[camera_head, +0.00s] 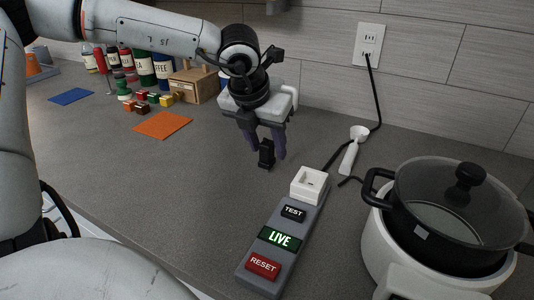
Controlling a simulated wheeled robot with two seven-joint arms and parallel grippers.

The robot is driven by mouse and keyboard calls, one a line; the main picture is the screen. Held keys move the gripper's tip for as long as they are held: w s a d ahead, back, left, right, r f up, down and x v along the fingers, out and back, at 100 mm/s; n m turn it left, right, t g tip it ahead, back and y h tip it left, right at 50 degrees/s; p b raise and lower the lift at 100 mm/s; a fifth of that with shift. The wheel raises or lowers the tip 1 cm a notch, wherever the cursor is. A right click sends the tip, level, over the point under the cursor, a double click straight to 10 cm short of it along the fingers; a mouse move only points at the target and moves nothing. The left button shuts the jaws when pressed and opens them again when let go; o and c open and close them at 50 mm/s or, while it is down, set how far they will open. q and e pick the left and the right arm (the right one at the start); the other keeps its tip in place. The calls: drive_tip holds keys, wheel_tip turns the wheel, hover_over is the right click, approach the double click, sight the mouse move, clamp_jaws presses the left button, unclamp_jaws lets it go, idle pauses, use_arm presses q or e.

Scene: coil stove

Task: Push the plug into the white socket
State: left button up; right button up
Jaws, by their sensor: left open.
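The white socket (309,184) is a square block on the far end of a grey power unit (252,255), with dark slots in its top. My left gripper (267,151) is above the counter, up and to the left of the socket, with its dark fingers pointing down and apart. A small black block, which looks like the plug (266,157), shows between the fingertips. I cannot tell whether it touches a finger or the counter. It is apart from the socket. My right gripper is not in view.
The unit carries TEST, green LIVE and red RESET panels. A white cooker (400,262) with a lidded black pot (445,215) stands right. A black cord runs from the wall outlet (368,45) past a white spoon-like thing (350,155). Jars, blocks and mats are back left.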

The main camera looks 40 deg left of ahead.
use_arm(q)
clamp_jaws()
drive_tip(key=shift+r, duration=0.1)
